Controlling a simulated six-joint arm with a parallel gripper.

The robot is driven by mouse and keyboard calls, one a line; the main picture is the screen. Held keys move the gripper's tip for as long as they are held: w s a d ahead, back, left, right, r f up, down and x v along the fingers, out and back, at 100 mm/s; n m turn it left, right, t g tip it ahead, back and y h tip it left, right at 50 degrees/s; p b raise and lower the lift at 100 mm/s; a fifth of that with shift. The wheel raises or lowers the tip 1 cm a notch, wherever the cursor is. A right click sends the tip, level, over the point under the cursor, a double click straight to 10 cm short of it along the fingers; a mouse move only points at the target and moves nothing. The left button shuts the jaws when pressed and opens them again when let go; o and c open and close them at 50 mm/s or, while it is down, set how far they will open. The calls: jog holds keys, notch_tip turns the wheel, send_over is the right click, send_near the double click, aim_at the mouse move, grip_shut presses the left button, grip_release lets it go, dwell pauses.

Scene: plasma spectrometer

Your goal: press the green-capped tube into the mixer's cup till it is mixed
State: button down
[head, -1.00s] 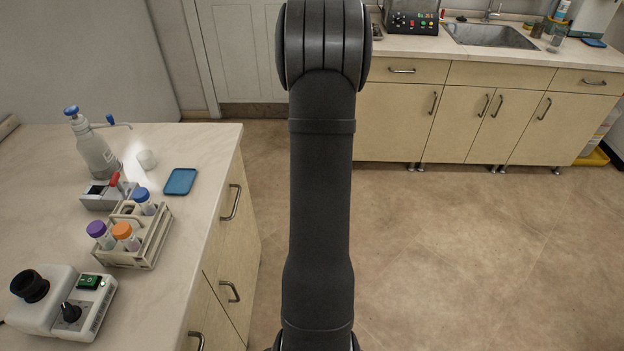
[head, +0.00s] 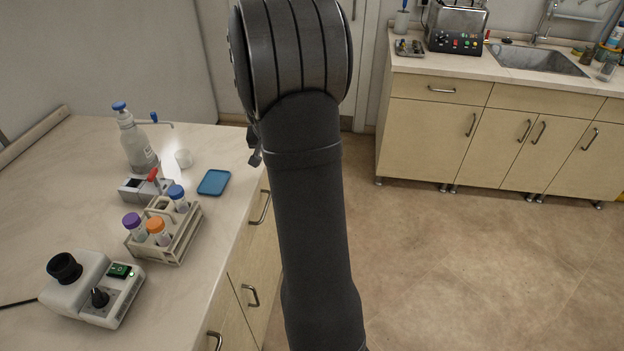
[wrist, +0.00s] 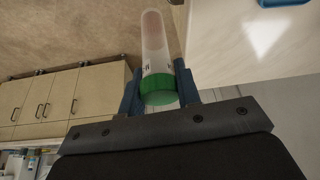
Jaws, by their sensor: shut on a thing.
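In the wrist view my gripper (wrist: 160,98) is shut on the green-capped tube (wrist: 154,40). Its green cap (wrist: 159,84) sits between the two blue fingers, and the clear body points away from the gripper. The mixer (head: 95,285) is a white box on the left counter in the head view, with a black cup (head: 65,267) on top, a green switch (head: 119,270) and a black knob (head: 99,297). The tube is well apart from the mixer. In the head view my arm hides the tube and most of the gripper.
A tube rack (head: 180,240) with purple-, orange- and blue-capped tubes stands behind the mixer. The counter's left part is clear.

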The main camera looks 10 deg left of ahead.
jog(key=s+a+r+n+y, duration=0.1)
jog(key=s+a+r+n, duration=0.1)
jog(key=s+a+r, duration=0.45)
jog(key=s+a+r+n+g, duration=0.1)
jog(key=s+a+n, duration=0.15)
jog(key=a, duration=0.65)
jog(key=s+a+r+n+y, duration=0.1)
jog(key=s+a+r+n, duration=0.1)
jog(key=s+a+r, duration=0.4)
jog(key=s+a+r+n+g+y, duration=0.1)
jog(key=s+a+r+n, duration=0.2)
jog(key=s, duration=0.7)
jog(key=s+a+n+g, duration=0.1)
jog(key=s+a+n, duration=0.35)
jog(key=s, duration=0.45)
jog(key=s+a+r+n+g+y, duration=0.1)
jog(key=s+a+r+n+g, duration=0.2)
jog(key=s, duration=0.7)
notch_tip(320, 180, down, 8)
jog(key=a+t, duration=0.1)
jog(key=shift+a+r, duration=0.15)
jog(key=shift+r, duration=0.05)
jog(key=shift+w+f, duration=0.1)
jog(key=shift+f, duration=0.35)
jog(key=shift+r, duration=3)
